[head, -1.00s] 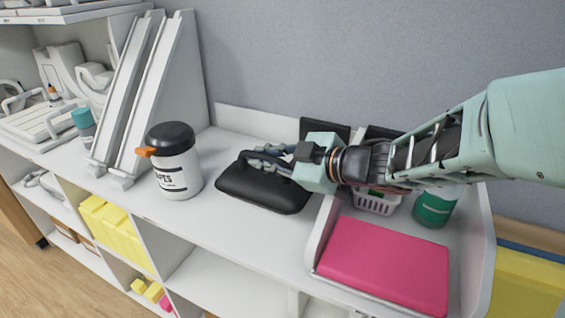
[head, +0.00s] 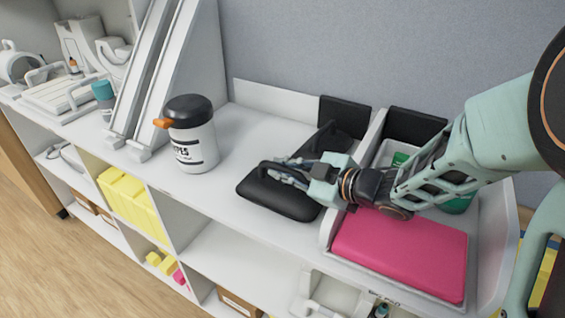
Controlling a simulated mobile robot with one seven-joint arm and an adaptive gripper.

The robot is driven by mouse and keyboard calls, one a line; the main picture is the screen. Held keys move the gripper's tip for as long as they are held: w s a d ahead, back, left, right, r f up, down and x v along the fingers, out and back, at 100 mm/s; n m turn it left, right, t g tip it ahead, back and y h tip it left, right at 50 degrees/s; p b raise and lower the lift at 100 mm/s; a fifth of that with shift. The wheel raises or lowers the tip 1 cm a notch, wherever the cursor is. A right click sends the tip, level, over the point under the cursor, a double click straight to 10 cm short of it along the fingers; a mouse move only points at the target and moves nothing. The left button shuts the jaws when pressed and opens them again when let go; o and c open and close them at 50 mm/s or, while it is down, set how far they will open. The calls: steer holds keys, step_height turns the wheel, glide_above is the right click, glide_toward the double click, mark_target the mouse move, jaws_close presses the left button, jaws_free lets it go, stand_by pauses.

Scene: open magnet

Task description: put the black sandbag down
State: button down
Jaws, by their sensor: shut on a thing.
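The black sandbag (head: 270,199) is a flat, dark, rounded pad with a handle loop on top. It lies at or just above the white counter, right of the wipes canister; I cannot tell whether it fully rests there. My gripper (head: 287,174) reaches in from the right and is shut on the sandbag's handle. The fingers partly hide the handle. Another black item (head: 338,142) shows directly behind the gripper, partly hidden.
A white wipes canister (head: 190,143) with a black lid stands left of the sandbag. A tray with a pink pad (head: 400,252) is at the right. White counter (head: 226,186) is bare between canister and sandbag. White ramps (head: 165,75) stand at the left.

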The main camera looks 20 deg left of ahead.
steer(key=c, duration=2.4)
jaws_free()
steer(key=o, duration=0.5)
steer(key=shift+c, duration=0.2)
steer(key=shift+d, duration=0.1)
steer(key=v, duration=1.2)
